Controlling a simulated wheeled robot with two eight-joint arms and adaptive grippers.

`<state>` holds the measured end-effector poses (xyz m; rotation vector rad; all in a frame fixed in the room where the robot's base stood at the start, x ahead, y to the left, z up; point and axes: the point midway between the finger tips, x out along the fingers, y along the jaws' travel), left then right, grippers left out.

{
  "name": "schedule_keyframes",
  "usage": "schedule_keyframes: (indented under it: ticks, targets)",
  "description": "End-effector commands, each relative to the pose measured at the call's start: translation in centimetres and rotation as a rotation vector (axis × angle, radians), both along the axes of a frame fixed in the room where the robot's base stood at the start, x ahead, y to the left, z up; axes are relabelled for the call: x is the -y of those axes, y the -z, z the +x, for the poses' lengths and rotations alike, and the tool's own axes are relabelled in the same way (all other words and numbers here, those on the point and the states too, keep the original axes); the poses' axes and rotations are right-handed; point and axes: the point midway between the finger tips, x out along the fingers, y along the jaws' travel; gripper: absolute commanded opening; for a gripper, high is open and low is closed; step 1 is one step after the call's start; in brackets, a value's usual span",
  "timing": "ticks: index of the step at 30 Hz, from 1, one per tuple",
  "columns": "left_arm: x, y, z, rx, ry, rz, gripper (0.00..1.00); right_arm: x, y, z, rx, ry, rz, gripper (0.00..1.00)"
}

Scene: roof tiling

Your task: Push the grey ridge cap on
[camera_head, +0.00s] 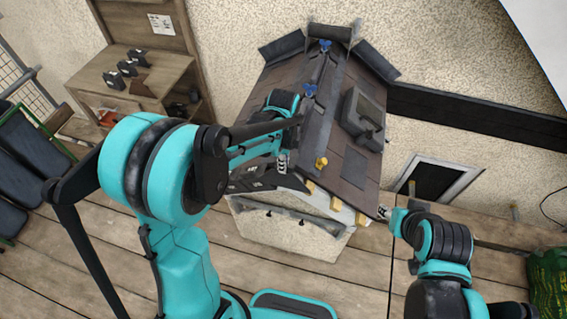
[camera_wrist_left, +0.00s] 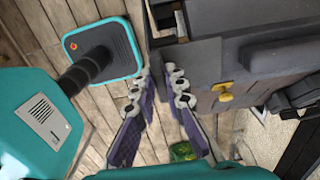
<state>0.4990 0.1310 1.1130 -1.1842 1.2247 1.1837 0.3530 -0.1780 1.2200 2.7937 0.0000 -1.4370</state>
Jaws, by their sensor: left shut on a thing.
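The model roof (camera_head: 347,128) has brown tiles and a ridge running away from me. A grey ridge cap (camera_head: 318,130) lies along the ridge's near part. My left gripper (camera_head: 282,163) is at the roof's near end, left of the yellow clip (camera_head: 321,162). In the left wrist view its fingertips (camera_wrist_left: 160,73) close on the edge of a grey piece (camera_wrist_left: 190,62), which seems to be the cap; the exact contact is unclear. The yellow clip also shows there (camera_wrist_left: 223,92). My right gripper (camera_head: 384,212) is by the roof's near right corner; its jaws are too small to read.
A dormer window (camera_head: 362,117) stands on the right slope. A wooden workbench (camera_head: 128,82) with dark parts is at the left. A green bag (camera_head: 547,285) is at lower right. Open plank floor surrounds the roof stand.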

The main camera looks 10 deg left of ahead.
Motion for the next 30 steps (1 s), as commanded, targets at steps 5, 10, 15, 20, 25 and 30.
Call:
schedule_keyframes:
  ticks: [5,10,15,20,25,30]
  targets:
    - [0.00,0.00,0.13,0.000,0.000,0.000,0.00,0.00,0.04,0.00,0.000,0.000,0.000,0.40]
    - [0.00,-0.01,0.12,0.000,0.000,0.000,0.00,0.00,0.03,0.00,0.000,0.000,0.000,0.40]
    - [0.00,-0.01,0.12,0.000,0.000,0.000,0.30,0.00,0.03,0.00,0.000,0.000,0.000,0.40]
    - [0.00,0.00,0.11,0.000,0.000,0.000,0.36,0.00,0.03,0.00,0.000,0.000,0.000,0.40]
    - [0.00,-0.03,0.12,0.000,0.000,0.000,0.36,0.00,0.00,0.00,0.000,0.000,0.000,0.40]
    - [0.00,-0.65,0.11,0.000,0.000,0.000,0.36,0.00,-0.44,0.00,0.000,0.000,0.000,0.40]
